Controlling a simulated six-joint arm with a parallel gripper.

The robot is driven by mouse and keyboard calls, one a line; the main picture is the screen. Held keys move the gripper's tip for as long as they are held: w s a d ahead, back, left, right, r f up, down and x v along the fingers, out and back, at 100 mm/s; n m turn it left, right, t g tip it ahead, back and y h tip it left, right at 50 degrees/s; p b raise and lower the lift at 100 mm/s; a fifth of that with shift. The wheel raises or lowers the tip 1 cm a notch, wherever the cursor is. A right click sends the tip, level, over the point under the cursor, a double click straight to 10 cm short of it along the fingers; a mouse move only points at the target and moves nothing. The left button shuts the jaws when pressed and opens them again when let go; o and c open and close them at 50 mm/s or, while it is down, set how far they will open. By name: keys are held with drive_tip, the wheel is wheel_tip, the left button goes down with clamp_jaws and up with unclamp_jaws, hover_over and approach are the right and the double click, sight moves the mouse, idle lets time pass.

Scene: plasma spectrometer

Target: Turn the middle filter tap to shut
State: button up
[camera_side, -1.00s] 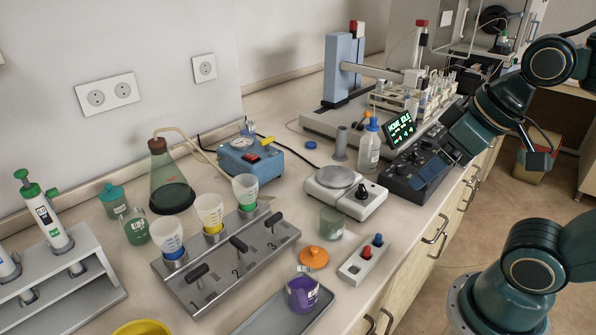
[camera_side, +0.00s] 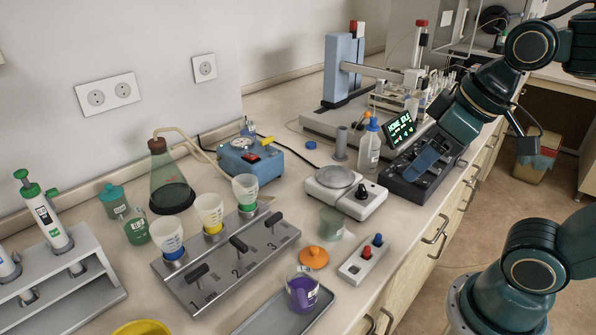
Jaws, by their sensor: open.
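The filter manifold (camera_side: 205,300) is a grey metal block with three black-handled taps numbered 1, 2 and 3. The middle tap (camera_side: 239,245), number 2, has its handle slanting from upper left to lower right. The handles of tap 1 (camera_side: 198,272) and tap 3 (camera_side: 273,219) slant the other way. Behind them stand funnels with blue, yellow and green collars; the yellow one (camera_side: 210,210) is in the middle. My gripper (camera_side: 424,162) is open, over the dark keypad console, well right of and apart from the taps. Its fingertips are hard to make out.
A balance (camera_side: 345,192), a small beaker (camera_side: 332,220), an orange lid (camera_side: 313,257) and a switch box (camera_side: 367,260) stand between gripper and manifold. A purple-liquid beaker (camera_side: 302,292) stands on a grey tray (camera_side: 262,318) in front. A flask (camera_side: 170,185) stands behind.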

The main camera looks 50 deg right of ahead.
drive_tip(key=w+a+r+n+g, duration=0.1)
drive_tip(key=w+a+r+n, duration=0.2)
drive_tip(key=w+n, duration=0.35)
drive_tip(key=n+g, duration=0.4)
drive_tip(key=n, duration=0.6)
hover_over(238, 242)
wheel_tip(238, 242, down, 7)
drive_tip(key=shift+f, duration=0.2)
wheel_tip(238, 242, down, 14)
drive_tip(key=shift+r, duration=0.1)
drive_tip(key=c, duration=1)
